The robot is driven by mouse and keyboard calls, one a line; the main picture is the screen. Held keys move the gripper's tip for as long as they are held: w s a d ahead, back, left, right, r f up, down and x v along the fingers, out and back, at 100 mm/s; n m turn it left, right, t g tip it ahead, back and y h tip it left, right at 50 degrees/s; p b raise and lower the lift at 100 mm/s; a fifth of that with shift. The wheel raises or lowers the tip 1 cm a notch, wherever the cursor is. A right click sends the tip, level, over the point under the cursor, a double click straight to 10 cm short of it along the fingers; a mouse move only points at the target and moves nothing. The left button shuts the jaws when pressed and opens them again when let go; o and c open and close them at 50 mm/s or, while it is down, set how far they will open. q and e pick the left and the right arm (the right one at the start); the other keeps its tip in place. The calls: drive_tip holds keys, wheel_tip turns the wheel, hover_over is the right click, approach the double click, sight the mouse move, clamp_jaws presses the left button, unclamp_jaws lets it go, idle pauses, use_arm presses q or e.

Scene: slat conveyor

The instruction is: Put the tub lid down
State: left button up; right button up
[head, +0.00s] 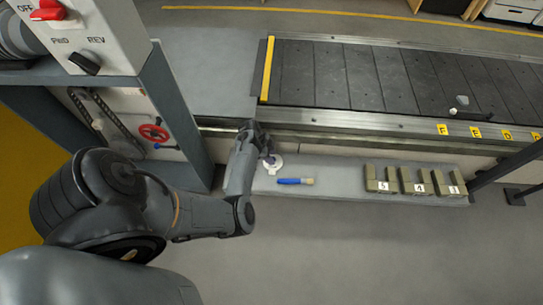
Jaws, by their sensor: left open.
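A small white round piece, which looks like the tub lid (276,164), lies on the grey ledge in front of the conveyor, near the ledge's left end. My left gripper (268,156) is open, right at the lid and partly covering it. The lid is small here, so I cannot tell whether the fingers touch it or whether a tub is under it. My right gripper is not in view.
A blue-handled brush (295,181) lies on the ledge (335,174) right of the lid. Several numbered tan blocks (412,180) stand at its right end. Behind is the slat conveyor (350,80) with small pieces on it. A control box (85,35) and red handwheel (153,133) are at left.

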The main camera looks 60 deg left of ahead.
use_arm(q)
drive_tip(key=s+a+r+n+g+y+p, duration=0.1)
drive_tip(key=s+r+y+p, duration=0.15)
drive_tip(key=r, duration=0.75)
drive_tip(key=s+a+r+n+y+p, duration=0.1)
drive_tip(key=s+a+r+y+p, duration=0.15)
drive_tip(key=r, duration=0.75)
drive_tip(key=s+d+r+n+h, duration=0.1)
drive_tip(key=s+d+r, duration=0.1)
drive_tip(key=d, duration=0.8)
drive_tip(key=s+d+r, duration=0.2)
drive_tip(key=s+d, duration=0.1)
drive_tip(key=d, duration=0.7)
drive_tip(key=s+d+r+n+h, duration=0.1)
drive_tip(key=s+d+r, duration=0.2)
drive_tip(key=d, duration=0.8)
drive_tip(key=shift+s+n+t+h+p, duration=0.3)
drive_tip(key=shift+t+p, duration=0.1)
drive_tip(key=shift+r, duration=0.1)
